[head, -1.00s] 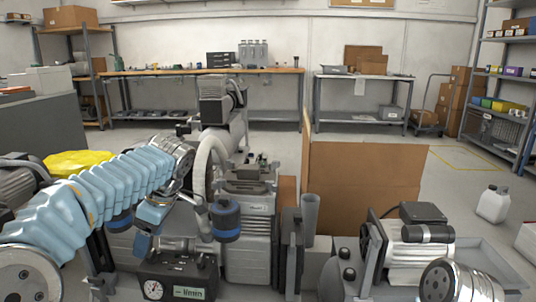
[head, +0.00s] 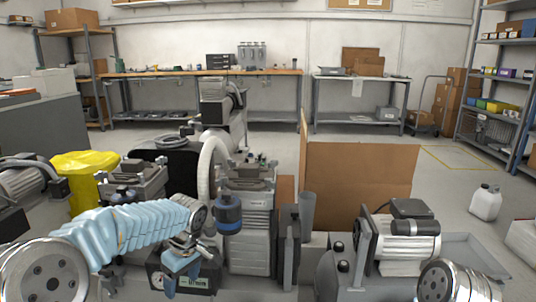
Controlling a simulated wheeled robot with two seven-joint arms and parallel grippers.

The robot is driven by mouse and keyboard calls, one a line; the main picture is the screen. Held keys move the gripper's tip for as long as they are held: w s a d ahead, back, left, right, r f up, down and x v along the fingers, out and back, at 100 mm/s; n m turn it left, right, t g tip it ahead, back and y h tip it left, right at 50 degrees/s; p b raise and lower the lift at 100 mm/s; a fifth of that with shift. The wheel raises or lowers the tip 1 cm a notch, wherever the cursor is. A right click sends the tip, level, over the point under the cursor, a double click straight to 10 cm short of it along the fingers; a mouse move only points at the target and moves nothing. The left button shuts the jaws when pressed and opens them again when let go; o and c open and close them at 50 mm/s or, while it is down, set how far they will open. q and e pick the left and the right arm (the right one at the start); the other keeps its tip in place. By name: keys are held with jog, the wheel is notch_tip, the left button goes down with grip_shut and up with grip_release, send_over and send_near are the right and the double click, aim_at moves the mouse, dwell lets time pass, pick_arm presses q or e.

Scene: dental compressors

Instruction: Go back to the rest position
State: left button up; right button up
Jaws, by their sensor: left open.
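My left arm, in a pale blue sleeve, comes in from the left of the head view. My left gripper (head: 183,268) is blue-tipped, points down and is open. It hangs in front of the black gauge box (head: 205,280) and hides part of its dial and display. I see nothing between its fingers. Of my right arm only a round metal joint shows at the bottom right; my right gripper is out of the picture.
A compressor with a grey hose (head: 213,160) and blue filter (head: 228,214) stands just behind the left gripper. Another compressor (head: 405,240) sits at right. A cardboard box (head: 360,185) and yellow bag (head: 85,165) stand behind. Open floor with a white jug (head: 486,203) lies right.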

pick_arm(q)
jog(key=s+d+f+m+h+p, duration=0.25)
jog(key=s+d+f, duration=0.2)
jog(key=f, duration=0.45)
jog(key=s+d+f+m+h+p, duration=0.25)
jog(key=s+f+m, duration=0.2)
jog(key=f, duration=0.55)
jog(key=s+d+f+m, duration=0.1)
jog(key=s+f, duration=0.2)
jog(key=s, duration=0.4)
jog(key=s+d+f+m+h+p, duration=0.1)
jog(key=s+f, duration=0.2)
jog(key=s, duration=0.4)
jog(key=shift+s+d+m+p, duration=0.3)
jog(key=shift+s+d+m, duration=0.05)
jog(key=shift+d+m, duration=0.05)
